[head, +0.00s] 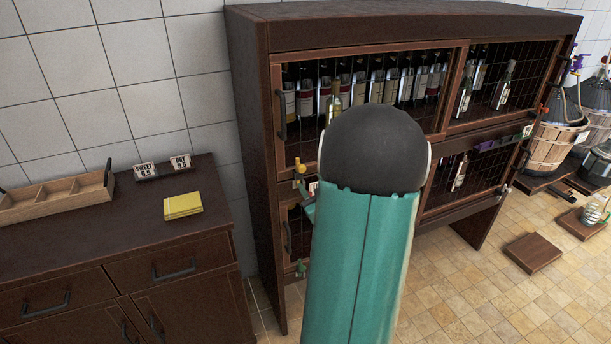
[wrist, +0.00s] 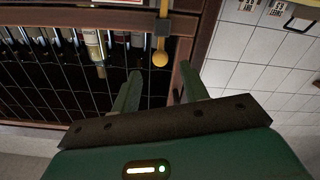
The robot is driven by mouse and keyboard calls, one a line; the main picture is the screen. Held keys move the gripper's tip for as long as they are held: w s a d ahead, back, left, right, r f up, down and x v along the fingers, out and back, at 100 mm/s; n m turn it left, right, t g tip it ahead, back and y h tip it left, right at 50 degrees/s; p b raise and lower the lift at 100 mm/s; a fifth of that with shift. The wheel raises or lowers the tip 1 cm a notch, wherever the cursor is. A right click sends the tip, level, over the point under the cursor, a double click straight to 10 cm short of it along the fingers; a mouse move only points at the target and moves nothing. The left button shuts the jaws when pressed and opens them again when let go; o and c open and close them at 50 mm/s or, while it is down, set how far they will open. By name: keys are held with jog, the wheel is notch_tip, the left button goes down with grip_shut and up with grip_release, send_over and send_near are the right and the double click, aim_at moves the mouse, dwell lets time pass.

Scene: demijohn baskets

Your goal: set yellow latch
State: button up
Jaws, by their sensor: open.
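The yellow latch (head: 299,168) is on the left front frame of the dark wooden wine cabinet (head: 250,130), between the upper and lower doors. In the wrist view the yellow latch (wrist: 160,50) shows as a yellow bar through a grey block with a round knob at its end. My gripper (wrist: 159,69) is open and empty, its two green fingers apart, with the knob in the picture between the fingertips. I cannot tell whether they touch it. In the head view my arm hides most of the gripper; only a bit of it (head: 309,207) shows just below the latch.
A sideboard (head: 95,225) at left holds a wooden tray (head: 60,197), price signs (head: 145,170) and a yellow booklet (head: 182,205). A green latch (head: 301,268) is lower on the cabinet. Basketed demijohns (head: 553,140) stand at right.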

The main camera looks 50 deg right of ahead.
jog(key=v, duration=0.6)
jog(key=shift+w, duration=0.1)
dwell(0.3)
